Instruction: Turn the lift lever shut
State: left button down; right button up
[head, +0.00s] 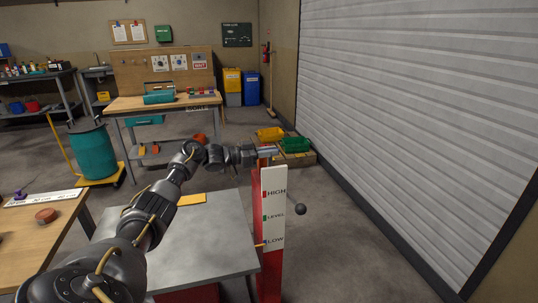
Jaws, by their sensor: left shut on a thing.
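My left arm reaches in from the lower left. Its gripper (268,152) is at the top of a red and white post (273,176) marked HIGH, LEVEL and LOW. The gripper is shut on what looks like the lift lever at the post's top; the jaws and wrist mostly hide the gripped part. A black ball knob (301,209) sticks out to the right of the post, below the gripper. A yellow pointer (262,244) sits beside the LOW mark. My right gripper is not in view.
A grey lift table (212,250) with a yellow plate (192,199) stands left of the post. A teal drum (92,153) stands on a yellow dolly at the left. Yellow (270,135) and green bins (295,145) are behind the post. Floor toward the roller shutter (410,110) is clear.

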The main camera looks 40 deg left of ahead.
pick_arm(q)
jog(key=shift+r, duration=0.1)
jog(key=c, duration=1.4)
grip_release()
jog(key=shift+c, duration=0.2)
